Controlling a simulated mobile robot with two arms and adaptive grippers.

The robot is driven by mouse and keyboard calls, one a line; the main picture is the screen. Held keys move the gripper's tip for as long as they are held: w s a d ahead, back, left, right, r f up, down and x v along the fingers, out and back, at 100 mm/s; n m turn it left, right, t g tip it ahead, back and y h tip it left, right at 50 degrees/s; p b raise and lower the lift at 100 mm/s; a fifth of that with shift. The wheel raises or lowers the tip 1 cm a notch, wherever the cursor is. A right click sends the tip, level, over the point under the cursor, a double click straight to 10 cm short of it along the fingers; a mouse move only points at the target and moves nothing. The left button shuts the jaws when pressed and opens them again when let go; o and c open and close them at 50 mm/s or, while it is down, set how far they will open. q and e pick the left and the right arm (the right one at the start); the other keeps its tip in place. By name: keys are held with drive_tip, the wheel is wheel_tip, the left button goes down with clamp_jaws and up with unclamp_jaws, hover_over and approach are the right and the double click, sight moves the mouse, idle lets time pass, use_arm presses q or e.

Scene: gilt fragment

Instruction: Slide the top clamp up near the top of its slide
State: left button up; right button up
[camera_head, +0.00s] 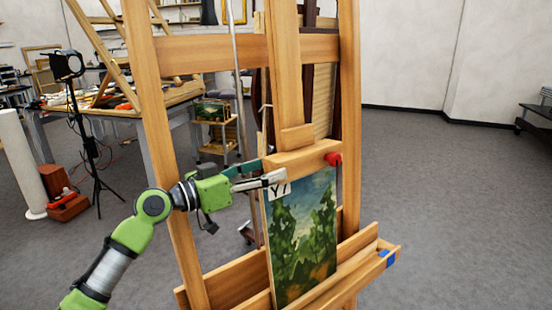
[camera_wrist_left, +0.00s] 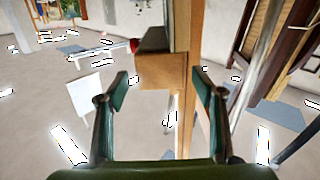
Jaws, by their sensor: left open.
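The top clamp (camera_head: 300,157) is a wooden block with a red knob (camera_head: 333,159) at its right end. It sits low on the central wooden slide (camera_head: 287,70) of the easel, at the top edge of a green landscape painting (camera_head: 303,235). My left gripper (camera_head: 276,168) is open at the clamp's left end, overlapping the painting's upper left corner in the head view. In the left wrist view the clamp (camera_wrist_left: 163,75) appears ahead, between the two spread fingers (camera_wrist_left: 165,92). I cannot tell whether a finger touches it. My right gripper is in neither view.
The easel's side posts (camera_head: 350,100) and upper crossbar (camera_head: 212,52) frame the slide. The lower ledge (camera_head: 340,275) carries the painting. A tripod lamp (camera_head: 68,66) and a cluttered table (camera_head: 125,110) stand at the left. The floor at the right is open.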

sight(270, 169)
use_arm(q)
drive_tip(key=shift+p+x, duration=0.3)
drive_tip(key=shift+x, duration=0.8)
drive_tip(key=shift+w+d, duration=0.3)
drive_tip(key=shift+d, duration=0.1)
drive_tip(key=c, duration=1.6)
drive_tip(key=r+p, duration=0.1)
drive_tip(key=r, duration=0.3)
drive_tip(key=w+a+r, duration=0.1)
drive_tip(key=r, duration=0.4)
drive_tip(key=r+p, duration=0.1)
drive_tip(key=r, duration=0.4)
drive_tip(key=shift+w+a+p, duration=0.15)
drive_tip(key=shift+w+p, duration=0.1)
drive_tip(key=shift+p, duration=0.05)
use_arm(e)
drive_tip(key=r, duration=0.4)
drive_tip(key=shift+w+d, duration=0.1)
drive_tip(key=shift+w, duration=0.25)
